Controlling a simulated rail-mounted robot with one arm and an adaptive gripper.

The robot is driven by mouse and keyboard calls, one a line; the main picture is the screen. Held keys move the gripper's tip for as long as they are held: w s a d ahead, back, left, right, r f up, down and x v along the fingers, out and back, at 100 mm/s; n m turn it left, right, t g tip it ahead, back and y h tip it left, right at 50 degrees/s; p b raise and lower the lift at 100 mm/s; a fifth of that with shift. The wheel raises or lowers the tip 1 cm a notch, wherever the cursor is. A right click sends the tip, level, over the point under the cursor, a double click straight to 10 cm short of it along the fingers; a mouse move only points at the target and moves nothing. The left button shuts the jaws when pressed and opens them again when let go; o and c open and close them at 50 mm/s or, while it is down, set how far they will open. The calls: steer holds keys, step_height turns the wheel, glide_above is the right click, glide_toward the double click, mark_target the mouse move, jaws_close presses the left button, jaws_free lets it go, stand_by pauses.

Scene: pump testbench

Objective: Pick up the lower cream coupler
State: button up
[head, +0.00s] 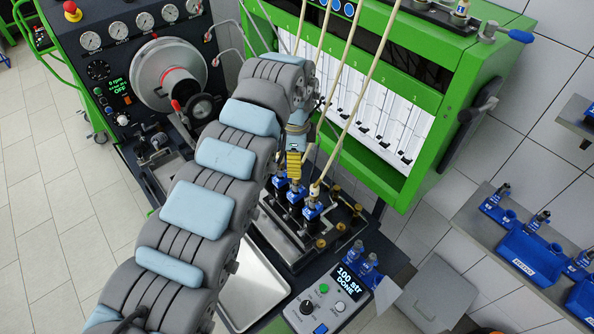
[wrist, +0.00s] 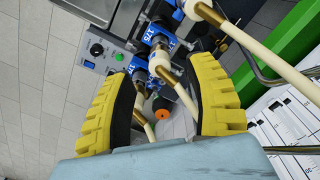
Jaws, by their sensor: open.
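Cream couplers with brass necks and cream hoses sit on blue injectors. In the wrist view, the lower cream coupler (wrist: 160,62) is just ahead of the opening between my fingertips, and a second cream coupler (wrist: 196,9) is higher up, outside them. In the head view, one cream coupler (head: 315,189) shows on the nearest blue injector (head: 312,209), just right of my gripper (head: 294,164). My gripper, with yellow ribbed fingers, also shows in the wrist view (wrist: 170,72), open and empty. My arm and fingers hide part of the other couplers in the head view.
Cream hoses (head: 348,62) slant up past my gripper on the right. The green cabinet (head: 440,125) stands behind. A control box (head: 325,303) and a bare metal tray (head: 250,288) are in front.

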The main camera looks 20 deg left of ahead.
steer(key=shift+d+f+p, duration=0.2)
steer(key=shift+f+p, duration=0.65)
steer(key=shift+f, duration=1.3)
steer(key=shift+c, duration=0.3)
jaws_close()
